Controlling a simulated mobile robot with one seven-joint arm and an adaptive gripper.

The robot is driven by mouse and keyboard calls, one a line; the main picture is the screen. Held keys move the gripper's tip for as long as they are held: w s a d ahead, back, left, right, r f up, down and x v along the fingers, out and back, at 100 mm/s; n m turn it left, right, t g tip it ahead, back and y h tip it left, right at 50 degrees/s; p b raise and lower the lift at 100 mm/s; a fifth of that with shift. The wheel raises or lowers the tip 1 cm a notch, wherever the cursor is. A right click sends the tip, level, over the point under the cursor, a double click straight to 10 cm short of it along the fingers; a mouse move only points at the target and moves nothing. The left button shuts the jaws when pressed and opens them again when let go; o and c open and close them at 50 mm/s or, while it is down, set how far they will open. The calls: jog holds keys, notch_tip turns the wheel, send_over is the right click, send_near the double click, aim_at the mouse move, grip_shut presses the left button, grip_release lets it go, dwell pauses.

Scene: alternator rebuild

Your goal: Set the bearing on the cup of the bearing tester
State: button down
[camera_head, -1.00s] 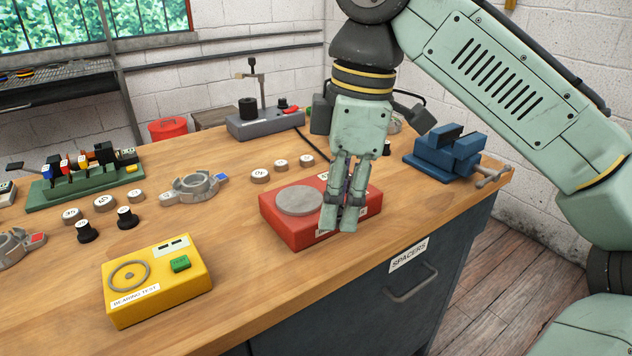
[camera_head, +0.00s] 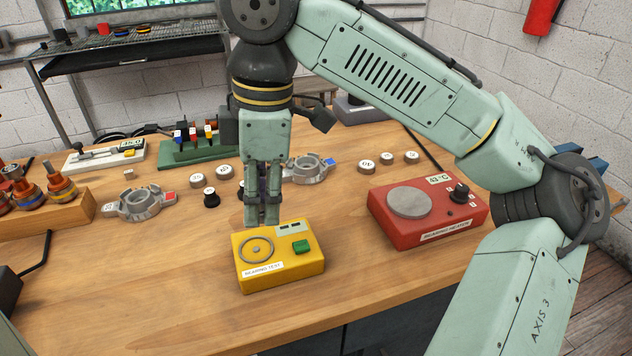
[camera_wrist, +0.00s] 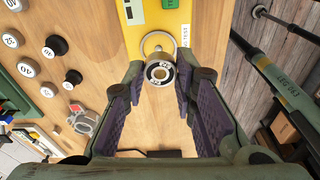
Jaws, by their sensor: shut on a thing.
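The yellow bearing tester (camera_head: 280,263) stands on the bench, with a ring-shaped cup (camera_head: 256,250) on its top left and a green button (camera_head: 301,246). My gripper (camera_head: 262,220) points down just behind and above the cup. In the wrist view, the bearing (camera_wrist: 159,73), a small metal ring with a dark centre, sits between the fingertips, and my gripper is shut on it. The cup (camera_wrist: 158,41) shows just beyond the bearing there, partly covered by it. In the head view the fingers hide the bearing.
A red bearing heater (camera_head: 427,225) with a round grey plate stands to the right. Black and grey marked knobs (camera_head: 209,197) and metal housings (camera_head: 139,204) lie behind and to the left. The bench in front of the tester is clear.

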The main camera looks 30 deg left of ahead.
jog(key=shift+s+a, duration=0.45)
jog(key=shift+a, duration=0.25)
jog(key=b, duration=0.6)
send_over(255, 250)
notch_tip(255, 250, down, 5)
jog(key=shift+w+d+f, duration=0.1)
jog(key=shift+w, duration=0.05)
jog(key=shift+r+p, duration=0.2)
jog(key=shift+p, duration=0.95)
jog(key=shift+f, duration=0.25)
jog(key=shift+f+b, duration=0.35)
jog(key=shift+f, duration=0.4)
jog(key=shift+f, duration=0.1)
jog(key=shift+p, duration=0.45)
dwell(0.4)
dwell(0.6)
jog(key=c, duration=1.2)
grip_release()
